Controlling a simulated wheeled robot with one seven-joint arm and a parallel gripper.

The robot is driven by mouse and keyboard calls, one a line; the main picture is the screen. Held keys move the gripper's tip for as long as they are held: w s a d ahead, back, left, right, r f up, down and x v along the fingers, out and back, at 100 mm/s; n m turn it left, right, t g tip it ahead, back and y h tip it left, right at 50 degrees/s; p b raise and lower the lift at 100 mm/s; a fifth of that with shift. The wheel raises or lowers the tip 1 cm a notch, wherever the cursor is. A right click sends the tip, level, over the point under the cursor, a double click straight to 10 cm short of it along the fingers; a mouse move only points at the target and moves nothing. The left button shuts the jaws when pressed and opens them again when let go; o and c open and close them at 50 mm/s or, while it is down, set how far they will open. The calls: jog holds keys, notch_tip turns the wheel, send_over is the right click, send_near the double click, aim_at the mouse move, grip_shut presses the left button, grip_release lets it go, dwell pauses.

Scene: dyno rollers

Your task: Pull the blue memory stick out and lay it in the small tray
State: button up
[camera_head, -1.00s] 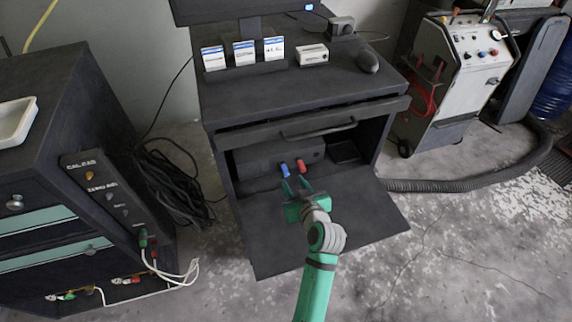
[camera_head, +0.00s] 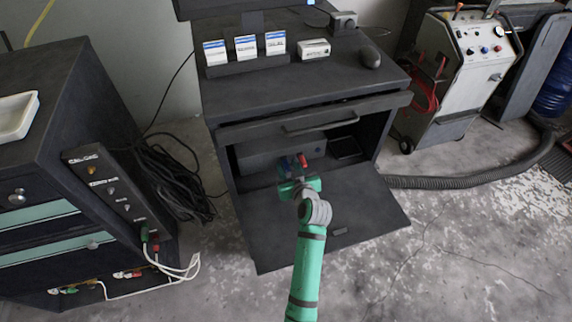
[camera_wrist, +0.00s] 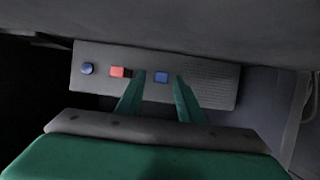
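The blue memory stick (camera_wrist: 162,77) sticks out of the front of a grey box (camera_wrist: 205,82) in the wrist view. My gripper (camera_wrist: 160,84) is open, its two green fingers on either side of the blue stick with a gap on both sides. In the head view my gripper (camera_head: 295,168) reaches into the open cabinet and mostly hides the blue stick. A small dark tray (camera_head: 346,148) appears to lie inside the cabinet, right of the box. A white tray (camera_head: 14,118) sits on the left cabinet.
A red stick (camera_wrist: 118,72) sits just left of my left finger, with a round blue button (camera_wrist: 87,69) farther left. The drawer front (camera_head: 290,124) overhangs the compartment. The lowered flap (camera_head: 350,215) lies below my arm, mostly bare.

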jog(key=shift+w+a+f, duration=0.15)
jog(key=shift+w, duration=0.3)
dwell(0.8)
grip_shut()
jog(key=shift+s+d, duration=0.25)
jog(key=shift+s, duration=0.45)
jog(key=shift+s+d, duration=0.25)
jog(key=shift+s, duration=0.45)
jog(key=shift+s+d, duration=0.1)
jog(key=shift+s, duration=0.1)
jog(key=shift+s+a, duration=0.2)
jog(key=shift+s, duration=0.3)
jog(key=shift+s+d, duration=0.45)
jog(key=shift+d, duration=0.15)
jog(key=shift+s, duration=0.45)
jog(key=shift+a, duration=0.1)
